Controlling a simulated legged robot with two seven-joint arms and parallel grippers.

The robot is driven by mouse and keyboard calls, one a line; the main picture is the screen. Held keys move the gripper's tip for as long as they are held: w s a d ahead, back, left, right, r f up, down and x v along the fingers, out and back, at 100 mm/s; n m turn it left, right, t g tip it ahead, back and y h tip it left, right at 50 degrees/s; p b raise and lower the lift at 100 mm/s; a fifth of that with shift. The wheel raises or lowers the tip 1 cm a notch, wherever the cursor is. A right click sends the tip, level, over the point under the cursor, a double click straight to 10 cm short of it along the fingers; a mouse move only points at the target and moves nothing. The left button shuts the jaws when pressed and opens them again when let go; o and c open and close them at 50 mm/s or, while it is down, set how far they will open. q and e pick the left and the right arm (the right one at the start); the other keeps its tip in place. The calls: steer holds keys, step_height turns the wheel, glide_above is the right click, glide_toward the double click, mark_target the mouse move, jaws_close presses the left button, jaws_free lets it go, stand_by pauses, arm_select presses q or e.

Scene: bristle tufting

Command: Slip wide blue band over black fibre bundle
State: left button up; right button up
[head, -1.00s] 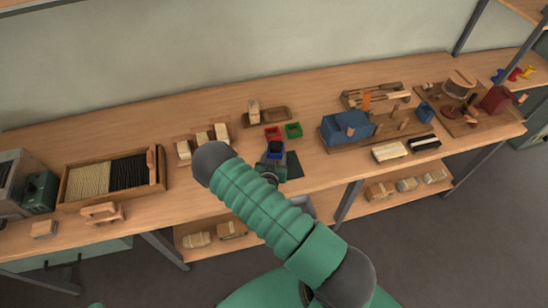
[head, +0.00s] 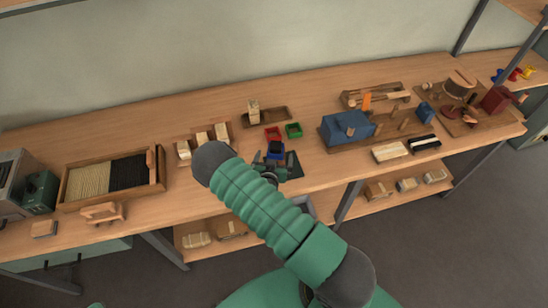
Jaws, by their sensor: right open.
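The blue band (head: 276,153) sits on the bench at the middle, just in front of a red and a green band. My right gripper (head: 275,161) is open, its dark fingers spread around or just in front of the blue band. I cannot tell if they touch it. My green right arm hides part of the bench there. Black fibres (head: 128,173) lie in the right half of a wooden tray (head: 160,186) at the left. A separate black piece with a pale edge (head: 425,143) lies at the right; I cannot tell if it is a fibre bundle. My left gripper is not in view.
The red band (head: 273,134) and green band (head: 293,130) lie close behind the blue one. A dark pad (head: 293,166) lies beside my gripper. Wooden blocks (head: 202,138) stand to the left. A blue machine (head: 346,127) stands to the right.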

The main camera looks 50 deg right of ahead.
steer(key=shift+s+a+p, duration=0.2)
steer(key=shift+s+a, duration=0.6)
steer(key=shift+a, duration=0.3)
steer(key=shift+s+a+p, duration=0.15)
steer(key=shift+s+a, duration=0.7)
steer(key=shift+a, duration=0.3)
steer(key=shift+s+a+p, duration=0.2)
steer(key=shift+s+a, duration=0.6)
steer(key=shift+a, duration=0.3)
